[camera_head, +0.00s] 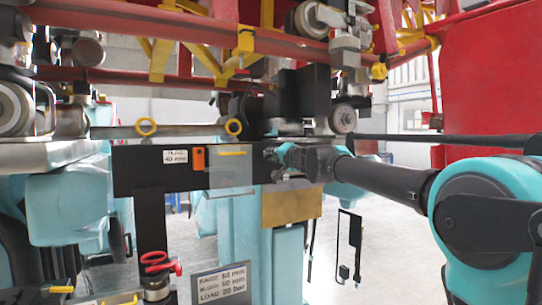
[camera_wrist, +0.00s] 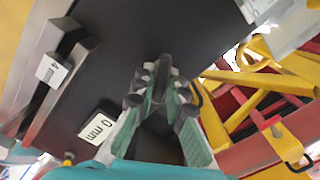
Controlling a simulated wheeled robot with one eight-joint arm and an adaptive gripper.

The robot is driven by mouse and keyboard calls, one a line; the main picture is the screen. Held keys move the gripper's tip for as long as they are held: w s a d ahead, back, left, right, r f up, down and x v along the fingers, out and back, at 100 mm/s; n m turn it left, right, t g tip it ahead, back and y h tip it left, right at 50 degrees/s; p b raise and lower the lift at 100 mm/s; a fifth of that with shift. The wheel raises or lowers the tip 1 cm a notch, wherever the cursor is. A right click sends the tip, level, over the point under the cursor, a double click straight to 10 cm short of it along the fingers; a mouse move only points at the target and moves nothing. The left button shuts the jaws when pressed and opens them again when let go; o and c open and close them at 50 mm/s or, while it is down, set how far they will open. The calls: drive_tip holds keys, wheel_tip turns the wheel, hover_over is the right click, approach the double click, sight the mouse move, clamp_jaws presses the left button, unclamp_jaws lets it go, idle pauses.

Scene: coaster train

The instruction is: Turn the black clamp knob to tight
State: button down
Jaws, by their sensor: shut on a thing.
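My gripper (camera_head: 283,155) reaches in from the right to the front of the black beam (camera_head: 140,172). In the wrist view, my gripper (camera_wrist: 160,78) has its two green-padded fingers closing together at their tips against a black knob (camera_wrist: 158,88). The knob is narrow and dark and sits between the fingertips, in front of a dark plate. The fingers cover most of it, so its pointer or turn angle cannot be read. In the head view my gripper hides the knob.
A "40 mm" label (camera_head: 175,156), an orange block (camera_head: 198,159) and a clear plate (camera_head: 230,167) are left of my gripper. A brass plate (camera_head: 291,208) hangs below. Red rails with yellow braces (camera_head: 160,55) run above. A red-handled valve (camera_head: 160,262) stands at lower left.

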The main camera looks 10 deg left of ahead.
drive_tip(key=m, duration=0.6)
drive_tip(key=shift+f, duration=0.1)
drive_tip(key=shift+m, duration=0.3)
idle(0.3)
drive_tip(key=c, duration=1.6)
unclamp_jaws()
drive_tip(key=shift+w, duration=0.1)
drive_tip(key=v, duration=1.2)
